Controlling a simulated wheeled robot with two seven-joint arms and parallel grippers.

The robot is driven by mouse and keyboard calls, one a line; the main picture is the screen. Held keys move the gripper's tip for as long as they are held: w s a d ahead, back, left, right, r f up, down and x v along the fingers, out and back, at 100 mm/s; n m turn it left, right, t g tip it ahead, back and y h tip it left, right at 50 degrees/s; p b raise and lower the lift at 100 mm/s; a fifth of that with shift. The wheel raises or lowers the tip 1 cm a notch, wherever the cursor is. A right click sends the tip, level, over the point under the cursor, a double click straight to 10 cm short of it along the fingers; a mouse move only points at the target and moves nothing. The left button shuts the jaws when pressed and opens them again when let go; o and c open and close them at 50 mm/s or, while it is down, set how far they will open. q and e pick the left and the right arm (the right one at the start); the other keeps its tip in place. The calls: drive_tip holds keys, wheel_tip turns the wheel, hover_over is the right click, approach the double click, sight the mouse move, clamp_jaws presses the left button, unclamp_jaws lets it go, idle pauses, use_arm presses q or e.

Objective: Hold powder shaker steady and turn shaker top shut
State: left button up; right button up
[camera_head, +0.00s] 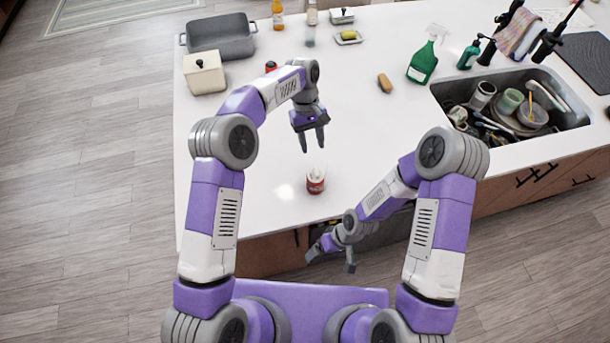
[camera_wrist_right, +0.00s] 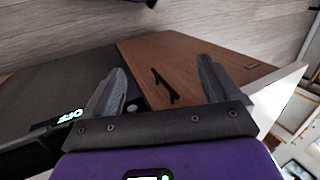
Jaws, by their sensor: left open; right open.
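The powder shaker (camera_head: 316,182) is a small red container with a pale top. It stands upright on the white counter near its front edge. My left gripper (camera_head: 312,142) is open and empty, pointing down above the counter, behind the shaker in the head view and apart from it. My right gripper (camera_head: 331,262) is open and empty, low in front of the counter's front edge, apart from the shaker. In the right wrist view the right gripper's fingers (camera_wrist_right: 162,88) are spread with nothing between them. The shaker is not visible in that view.
The white counter (camera_head: 240,150) is clear around the shaker. A sink (camera_head: 570,118) with dishes is at the right. A green spray bottle (camera_head: 423,62), a brown sponge-like item (camera_head: 384,83), a grey pan (camera_head: 220,38) and a cream lidded box (camera_head: 204,74) stand farther back.

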drive_tip(key=w+a+r+n+g+h, duration=0.1)
drive_tip(key=a+n+h, duration=0.15)
drive_tip(key=n, duration=0.35)
drive_tip(key=n+t+h, duration=1.1)
drive_tip(key=n+t, duration=0.1)
drive_tip(key=n, duration=0.5)
approach(309, 182)
drive_tip(key=x, duration=0.6)
drive_tip(key=shift+d+r, duration=0.1)
drive_tip(key=shift+d, duration=0.5)
drive_tip(key=shift+w+f+t, duration=0.3)
drive_tip(key=shift+f+t, duration=0.1)
drive_tip(key=shift+t, duration=0.1)
drive_tip(key=shift+w+d+f, duration=0.15)
drive_tip(key=shift+w, duration=0.05)
drive_tip(key=shift+x, duration=3.45)
